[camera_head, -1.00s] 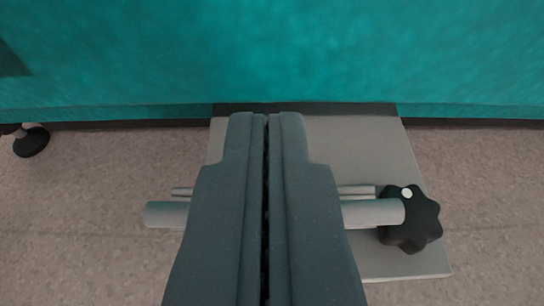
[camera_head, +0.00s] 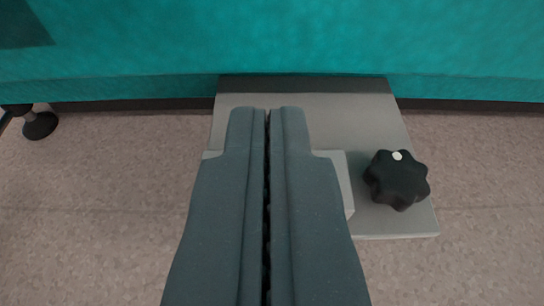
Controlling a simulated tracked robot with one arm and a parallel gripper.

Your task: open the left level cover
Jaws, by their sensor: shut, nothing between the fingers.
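My gripper (camera_head: 267,112) is shut and empty, its two dark fingers pressed together in the middle of the view. It is in front of a flat grey plate (camera_head: 372,125) and hides much of it. A black lobed knob (camera_head: 397,180) with a pale dot sits on the plate's right side, apart from my fingers. A lighter grey raised piece (camera_head: 343,175) shows just right of the fingers, partly hidden. I cannot tell which part is the left level cover, or whether my fingers touch anything.
A teal panel (camera_head: 300,40) fills the top of the view, with a dark strip along its bottom. A black foot (camera_head: 40,125) stands at the left. Speckled floor (camera_head: 100,210) lies clear on both sides.

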